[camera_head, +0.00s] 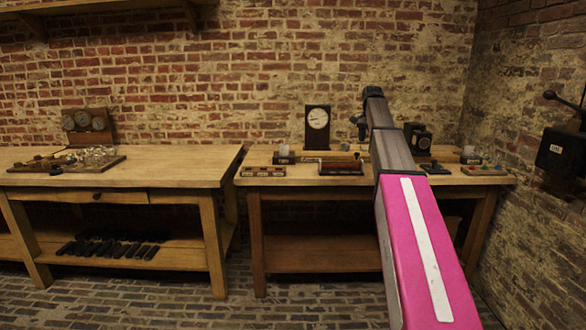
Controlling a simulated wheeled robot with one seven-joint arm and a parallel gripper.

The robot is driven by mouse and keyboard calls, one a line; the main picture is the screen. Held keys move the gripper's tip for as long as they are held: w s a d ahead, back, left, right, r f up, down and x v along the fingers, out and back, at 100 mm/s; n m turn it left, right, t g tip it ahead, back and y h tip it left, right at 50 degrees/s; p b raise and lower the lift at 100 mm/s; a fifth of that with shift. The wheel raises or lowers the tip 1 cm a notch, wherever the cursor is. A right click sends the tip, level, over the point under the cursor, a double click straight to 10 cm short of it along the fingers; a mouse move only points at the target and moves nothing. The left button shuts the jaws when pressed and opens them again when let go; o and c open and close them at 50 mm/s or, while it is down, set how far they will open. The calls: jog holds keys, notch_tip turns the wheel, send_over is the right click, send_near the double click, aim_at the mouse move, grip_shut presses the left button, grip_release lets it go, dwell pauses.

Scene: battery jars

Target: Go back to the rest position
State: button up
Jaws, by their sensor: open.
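My arm reaches from the bottom right over the right workbench (320,180), with a pink link near me and a grey link beyond. My gripper (360,133) is a small dark shape at the arm's far end, in front of the brick wall and above the bench top. It is open, and I see nothing held in it. Its fingers are too small to make out clearly. My arm hides part of the bench top and what stands behind it.
A dial instrument (317,127), a dark tray (341,167) and small blocks stand on the right bench. The left bench (150,175) holds a gauge panel (88,127) and glassware. A black lever box (562,150) is on the right wall. The brick floor (180,308) in front is clear.

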jog(key=s+a+f+n, duration=0.25)
jog(key=s+f, duration=0.55)
jog(key=f, duration=0.4)
jog(key=s+a+f+n, duration=0.2)
jog(key=s+a+f, duration=0.2)
jog(key=s+f, duration=0.55)
jog(key=s+a+f+n, duration=0.25)
jog(key=s+f, duration=0.25)
jog(key=f, duration=0.9)
jog(key=s+a+f+n, duration=0.1)
jog(key=s+f, duration=0.3)
jog(key=s, duration=0.3)
jog(key=s+a+f+n, duration=0.1)
jog(key=s+a+f, duration=0.1)
jog(key=s+f, duration=0.3)
jog(key=shift+s+a, duration=0.3)
jog(key=shift+s, duration=0.9)
